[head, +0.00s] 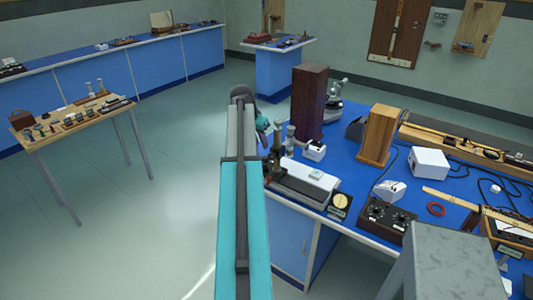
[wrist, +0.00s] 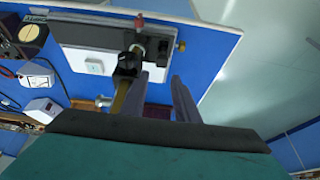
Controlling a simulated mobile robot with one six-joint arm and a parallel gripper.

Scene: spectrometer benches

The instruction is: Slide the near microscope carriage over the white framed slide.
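The near microscope carriage (wrist: 127,66) is a black mount with a brass tube, in the wrist view, at the edge of a grey instrument base (wrist: 73,32). In the head view the microscope (head: 275,157) stands upright at the left end of this base. The white framed slide (wrist: 94,66) lies on the base, left of the carriage in the wrist view and apart from it. My gripper (wrist: 166,77) is open, with nothing seen between its fingers. Its left finger is close beside the carriage; I cannot tell if they touch. In the head view my arm hides the fingers.
A red knob (wrist: 139,21) and a brass knob (wrist: 182,46) stick up near the carriage. A tall dark wooden block (head: 309,100) and a small white device (head: 315,150) stand behind the base. A round dial (head: 341,201) is at its right end.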

